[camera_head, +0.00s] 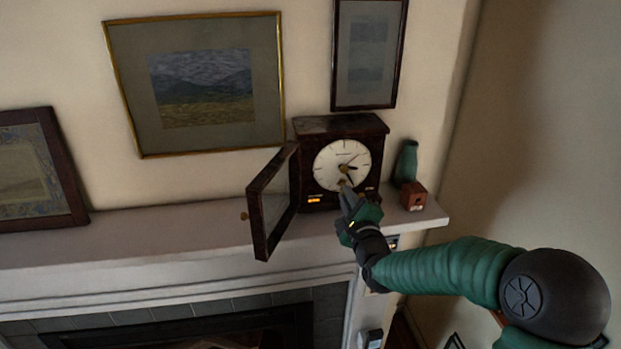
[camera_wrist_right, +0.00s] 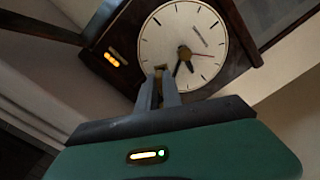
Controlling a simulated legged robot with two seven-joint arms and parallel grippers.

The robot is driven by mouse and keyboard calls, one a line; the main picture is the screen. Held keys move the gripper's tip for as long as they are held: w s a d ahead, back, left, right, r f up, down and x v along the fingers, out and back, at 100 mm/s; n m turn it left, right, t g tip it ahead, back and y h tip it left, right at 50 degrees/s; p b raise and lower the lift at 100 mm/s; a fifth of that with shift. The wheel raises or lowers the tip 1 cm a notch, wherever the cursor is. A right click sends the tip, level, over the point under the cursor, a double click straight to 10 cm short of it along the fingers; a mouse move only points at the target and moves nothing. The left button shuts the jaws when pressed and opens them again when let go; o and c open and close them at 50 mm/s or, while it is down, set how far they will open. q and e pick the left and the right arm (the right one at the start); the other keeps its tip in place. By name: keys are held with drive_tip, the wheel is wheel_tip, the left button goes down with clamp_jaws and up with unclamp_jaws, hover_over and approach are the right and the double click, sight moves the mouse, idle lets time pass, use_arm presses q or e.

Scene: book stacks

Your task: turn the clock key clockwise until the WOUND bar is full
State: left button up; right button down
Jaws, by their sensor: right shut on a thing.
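The dark wooden clock (camera_head: 342,165) stands on the mantel with its glass door (camera_head: 273,202) swung open to the left. Its round cream face also shows in the right wrist view (camera_wrist_right: 182,35). My right gripper (camera_head: 346,190) is at the lower part of the face. In the right wrist view its fingers (camera_wrist_right: 158,82) are shut on the small brass key (camera_wrist_right: 160,69), which they mostly hide. An orange lit bar (camera_head: 314,200) glows at the lower left of the clock front, and it also shows in the right wrist view (camera_wrist_right: 112,58). Its label is too small to read. My left gripper is not in view.
A green vase (camera_head: 406,162) and a small wooden box (camera_head: 413,196) stand right of the clock near the mantel's end. The open door juts out left of my right gripper. Framed pictures hang above.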

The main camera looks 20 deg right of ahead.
drive_tip(key=shift+s+d+f, duration=0.1)
drive_tip(key=shift+d+f, duration=0.15)
drive_tip(key=shift+f, duration=0.1)
drive_tip(key=shift+a, duration=0.3)
drive_tip(key=shift+d+r+m+p, duration=0.15)
drive_tip(key=shift+m+p, duration=0.45)
drive_tip(key=shift+m, duration=0.4)
drive_tip(key=shift+m+p, duration=0.4)
drive_tip(key=shift+m, duration=0.5)
